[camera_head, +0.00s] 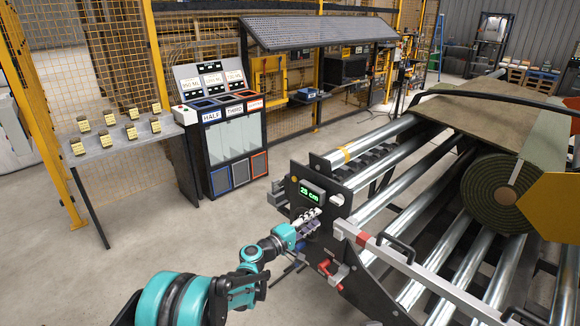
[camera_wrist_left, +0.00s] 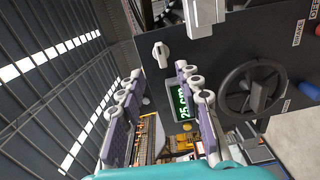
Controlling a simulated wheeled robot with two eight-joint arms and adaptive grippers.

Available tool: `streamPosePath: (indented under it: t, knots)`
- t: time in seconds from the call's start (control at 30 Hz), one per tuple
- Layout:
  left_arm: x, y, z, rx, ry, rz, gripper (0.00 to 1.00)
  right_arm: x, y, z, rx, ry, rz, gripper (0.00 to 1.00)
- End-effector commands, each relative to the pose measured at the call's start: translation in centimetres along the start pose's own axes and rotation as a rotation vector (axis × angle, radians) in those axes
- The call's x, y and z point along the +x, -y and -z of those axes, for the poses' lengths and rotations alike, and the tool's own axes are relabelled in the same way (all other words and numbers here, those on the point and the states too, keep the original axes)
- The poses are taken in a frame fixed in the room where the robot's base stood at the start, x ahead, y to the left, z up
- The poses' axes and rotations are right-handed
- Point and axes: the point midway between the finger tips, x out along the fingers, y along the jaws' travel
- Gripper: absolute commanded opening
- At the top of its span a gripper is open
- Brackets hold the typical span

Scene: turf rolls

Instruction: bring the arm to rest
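My left arm comes in from the lower left in the head view. Its teal and purple gripper (camera_head: 306,222) is close in front of the dark control panel (camera_head: 338,240) of the roller machine. In the left wrist view the gripper's two purple fingers (camera_wrist_left: 158,100) are well apart with nothing held between them. The green display (camera_wrist_left: 181,106) reading 25 cm is partly hidden behind one finger; it also shows in the head view (camera_head: 312,194). I cannot tell whether a finger touches the panel. My right gripper is in neither view.
The panel carries a black handwheel (camera_wrist_left: 250,90), a pale knob (camera_wrist_left: 161,54) and a red clamp (camera_head: 328,270). A turf roll (camera_head: 492,190) rests on steel rollers. A table (camera_head: 110,150) with small tagged samples and a bin stand (camera_head: 232,140) are at left. Open floor lies between.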

Motion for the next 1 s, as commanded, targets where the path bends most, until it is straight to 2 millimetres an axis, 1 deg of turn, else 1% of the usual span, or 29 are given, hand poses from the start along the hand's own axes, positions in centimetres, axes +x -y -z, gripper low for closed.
streamPosePath:
  t: [0.07,0.13,0.17,0.23,0.37,0.4,0.47,0.5,0.57,0.6,0.67,0.7,0.73,0.77,0.8,0.87,0.9,0.97,1.0]
  knots:
    - [-0.8,-0.9,-0.1,0.028,0.000,0.024,0.34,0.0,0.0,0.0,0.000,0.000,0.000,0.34]
    - [-2.0,-2.1,-0.3,0.074,0.001,0.064,0.34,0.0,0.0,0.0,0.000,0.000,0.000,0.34]
    - [-2.8,-2.6,-0.5,0.100,0.003,0.087,0.34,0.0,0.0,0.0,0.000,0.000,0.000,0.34]
    - [-4.9,-3.9,-0.9,0.167,0.005,0.150,0.34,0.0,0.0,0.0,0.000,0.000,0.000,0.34]
    - [-9.8,-5.7,-2.1,0.299,0.012,0.284,0.34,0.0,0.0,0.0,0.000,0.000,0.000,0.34]
    - [-11.4,-6.1,-2.5,0.337,0.014,0.326,0.34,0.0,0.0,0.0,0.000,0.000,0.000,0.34]
    - [-14.0,-6.5,-3.1,0.394,0.017,0.391,0.34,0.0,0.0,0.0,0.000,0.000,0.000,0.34]
    - [-15.8,-6.6,-3.6,0.431,0.019,0.436,0.34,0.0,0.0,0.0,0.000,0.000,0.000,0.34]
    - [-18.6,-6.6,-4.3,0.484,0.022,0.504,0.34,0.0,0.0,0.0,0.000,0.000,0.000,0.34]
    - [-20.6,-6.5,-4.8,0.519,0.023,0.550,0.34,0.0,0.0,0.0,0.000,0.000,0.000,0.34]
    - [-23.6,-6.2,-5.6,0.569,0.027,0.620,0.34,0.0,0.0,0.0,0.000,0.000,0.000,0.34]
    - [-25.7,-5.9,-6.1,0.602,0.028,0.667,0.34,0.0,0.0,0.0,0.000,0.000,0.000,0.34]
    - [-27.2,-5.7,-6.4,0.626,0.029,0.704,0.34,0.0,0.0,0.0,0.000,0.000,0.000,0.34]
    - [-28.8,-5.4,-6.8,0.650,0.030,0.741,0.34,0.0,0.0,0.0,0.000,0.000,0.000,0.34]
    - [-30.9,-4.9,-7.3,0.681,0.032,0.790,0.34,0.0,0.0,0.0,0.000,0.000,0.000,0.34]
    - [-34.1,-4.1,-8.0,0.725,0.034,0.865,0.34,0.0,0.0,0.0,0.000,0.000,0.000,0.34]
    - [-36.2,-3.5,-8.5,0.753,0.035,0.915,0.34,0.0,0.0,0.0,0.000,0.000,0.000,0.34]
    - [-39.2,-2.6,-9.2,0.792,0.038,0.988,0.34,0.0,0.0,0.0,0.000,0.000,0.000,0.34]
    - [-41.1,-1.9,-9.6,0.816,0.038,1.034,0.34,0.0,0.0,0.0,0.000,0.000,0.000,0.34]
